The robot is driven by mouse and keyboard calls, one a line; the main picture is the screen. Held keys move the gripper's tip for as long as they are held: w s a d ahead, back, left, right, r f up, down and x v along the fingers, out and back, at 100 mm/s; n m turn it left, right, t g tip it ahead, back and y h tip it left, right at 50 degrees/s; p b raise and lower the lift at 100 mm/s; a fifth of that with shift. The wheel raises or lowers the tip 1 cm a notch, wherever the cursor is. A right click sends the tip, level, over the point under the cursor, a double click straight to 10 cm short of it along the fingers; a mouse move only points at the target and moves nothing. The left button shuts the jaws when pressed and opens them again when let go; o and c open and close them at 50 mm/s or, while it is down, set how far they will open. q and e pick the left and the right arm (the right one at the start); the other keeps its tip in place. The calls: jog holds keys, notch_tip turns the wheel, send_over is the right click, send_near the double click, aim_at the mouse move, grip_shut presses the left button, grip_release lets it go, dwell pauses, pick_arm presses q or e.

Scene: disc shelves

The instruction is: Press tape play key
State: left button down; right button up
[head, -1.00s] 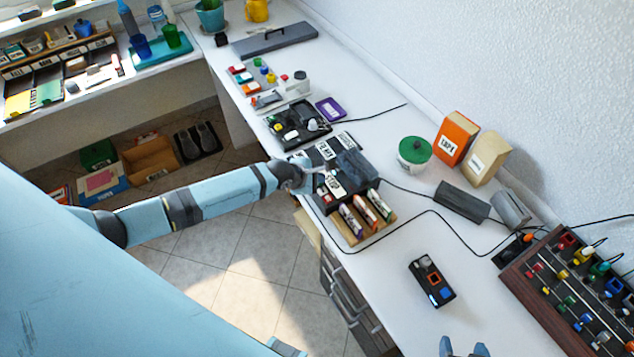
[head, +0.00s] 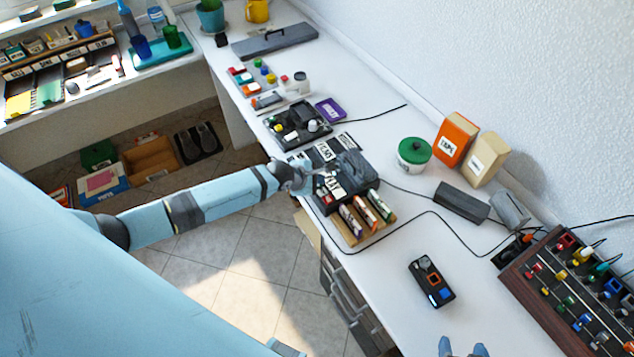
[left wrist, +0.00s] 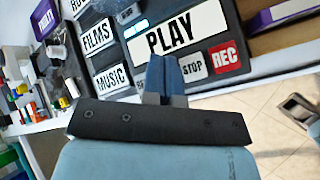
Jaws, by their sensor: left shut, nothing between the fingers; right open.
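The tape deck (head: 352,172) is a dark box on the white counter. In the left wrist view its large white PLAY key (left wrist: 178,34) is close in front of my left gripper (left wrist: 162,62). The fingers are shut and empty, and their tips overlap the lower edge of the key; I cannot tell whether they touch it. A white STOP key (left wrist: 193,67) and a red REC key (left wrist: 225,56) lie to the right of the fingers. In the head view my left gripper (head: 312,172) is at the deck's left side. My right gripper (head: 462,348) is open and empty at the bottom edge.
A wooden rack of cassettes (head: 362,222) stands in front of the deck. Cards marked FILMS (left wrist: 97,37) and MUSIC (left wrist: 111,76) lie beside it. A black handset-like device (head: 431,281) and a mixing panel (head: 570,290) are further right. A cable runs across the counter.

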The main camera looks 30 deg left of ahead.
pick_arm(q)
jog(key=shift+r+p, duration=0.65)
jog(key=shift+r, duration=0.15)
jog(key=shift+r+p, duration=0.65)
jog(key=shift+p, duration=0.2)
notch_tip(320, 180, up, 4)
jog(key=p, duration=0.4)
jog(key=shift+f, duration=0.3)
jog(key=shift+s, duration=0.1)
